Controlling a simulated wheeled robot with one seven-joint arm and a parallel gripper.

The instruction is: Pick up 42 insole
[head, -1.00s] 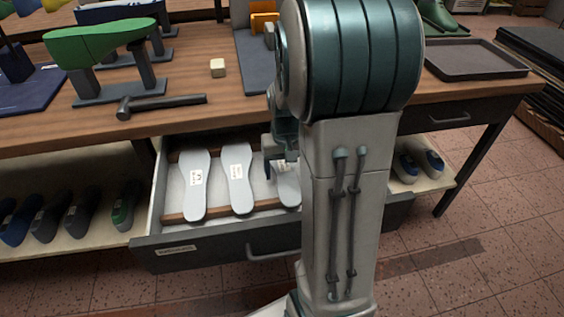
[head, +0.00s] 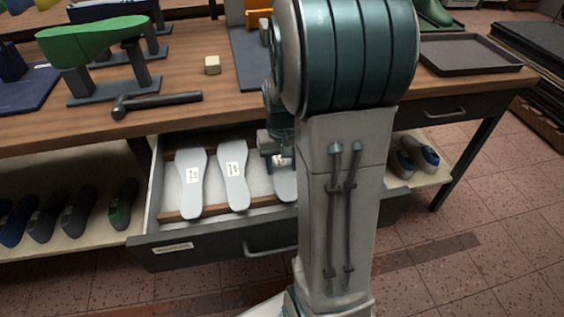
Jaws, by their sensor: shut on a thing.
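Three pale grey insoles with white labels show in the open drawer area, in the head view. The right insole (head: 285,186) is partly hidden behind my arm. My gripper (head: 272,152), seen small and partly covered by my arm, is shut on the right insole near its label. The label numbers are too small to read, so I cannot tell which insole is 42. Whether the held insole is clear of the drawer is also hard to tell.
The drawer (head: 166,252) stands pulled out below the wooden bench (head: 225,109). A hammer (head: 160,102), a small block (head: 212,65) and a green last (head: 90,42) on a stand lie above it. A dark tray (head: 468,57) is at right. Shoes sit on the lower shelf.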

